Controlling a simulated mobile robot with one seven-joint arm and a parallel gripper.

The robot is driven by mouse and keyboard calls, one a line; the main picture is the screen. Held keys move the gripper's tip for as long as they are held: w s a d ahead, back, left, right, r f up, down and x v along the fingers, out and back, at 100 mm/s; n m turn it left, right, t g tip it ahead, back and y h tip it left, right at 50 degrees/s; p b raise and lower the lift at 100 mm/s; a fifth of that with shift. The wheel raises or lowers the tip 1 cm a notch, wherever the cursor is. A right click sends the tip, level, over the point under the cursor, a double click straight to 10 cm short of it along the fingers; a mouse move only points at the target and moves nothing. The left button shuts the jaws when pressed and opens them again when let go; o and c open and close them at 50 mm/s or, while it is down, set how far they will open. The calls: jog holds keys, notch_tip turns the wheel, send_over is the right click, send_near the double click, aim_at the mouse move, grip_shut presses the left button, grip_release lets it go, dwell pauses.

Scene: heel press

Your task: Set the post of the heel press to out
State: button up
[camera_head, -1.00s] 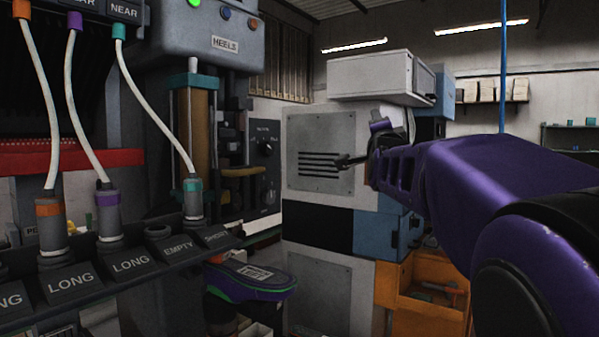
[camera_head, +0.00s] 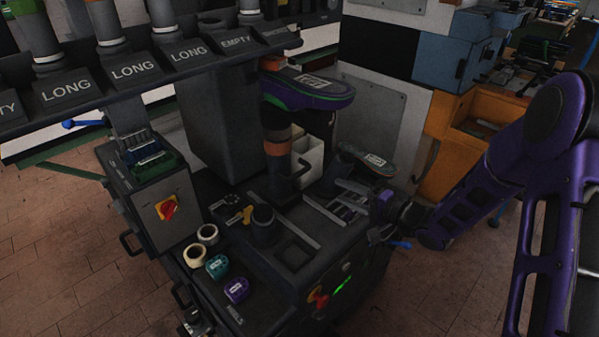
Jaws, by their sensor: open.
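The post (camera_head: 277,148) of the heel press stands upright behind the front deck, a dark column with an orange band. It carries a dark shoe form (camera_head: 312,88) with a green and purple edge. A dark bent handle (camera_head: 298,176) sticks out low on its right side. I cannot tell the post's setting from this view. My purple arm comes in from the right. My gripper (camera_head: 374,236) is small and dark here, at the deck's right front edge, to the right of and nearer than the post, and apart from it. It is open, with nothing visible in it.
A rack (camera_head: 130,72) labelled LONG and EMPTY hangs over the left. Several rolls, one of them teal (camera_head: 217,266), lie on the front deck. A red-yellow switch (camera_head: 166,207) is on the left box. An orange cabinet (camera_head: 452,150) stands right. Brick floor is open at the front right.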

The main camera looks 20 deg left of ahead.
aim_at(301, 174)
jog(key=b+x, duration=0.1)
jog(key=x, duration=1.5)
jog(key=shift+w+a+b, duration=0.25)
jog(key=shift+b, duration=0.1)
jog(key=shift+c, duration=0.2)
grip_shut()
dwell(0.4)
